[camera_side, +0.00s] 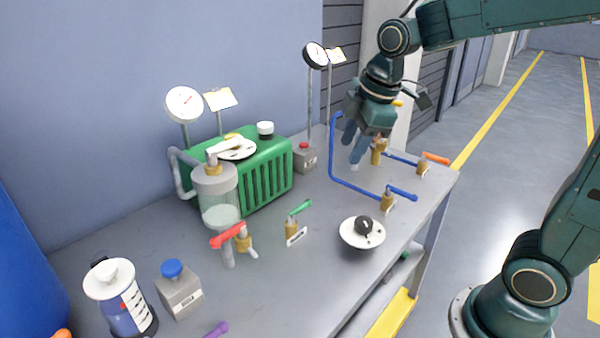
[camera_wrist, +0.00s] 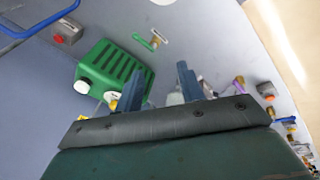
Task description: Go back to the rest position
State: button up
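My gripper (camera_side: 354,148) hangs in the air above the back right part of the grey workbench (camera_side: 300,265), fingers pointing down. In the wrist view its two blue-grey fingers (camera_wrist: 160,78) stand apart with nothing held between them, so it is open and empty. In the side view it is near the blue pipe (camera_side: 334,165) and partly in front of the brass fittings at the right; I cannot tell the exact gap. The green ribbed unit (camera_side: 265,178) stands to its left, and also shows in the wrist view (camera_wrist: 112,70).
A clear cylinder (camera_side: 220,205) with brass fitting stands left of the green unit. Gauges on posts (camera_side: 184,104) rise at the back. Valves with red (camera_side: 228,236), green (camera_side: 300,207) and blue (camera_side: 401,193) handles stand on the bench. A white disc with black knob (camera_side: 350,236) is near the front edge.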

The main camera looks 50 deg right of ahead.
jog(key=s+a+m+t, duration=0.1)
jog(key=s+m+t, duration=0.1)
jog(key=s+m, duration=0.8)
jog(key=s, duration=0.6)
jog(key=shift+s+a+r+m, duration=0.25)
jog(key=shift+a+m, duration=0.05)
jog(key=shift+a, duration=0.1)
dwell(0.8)
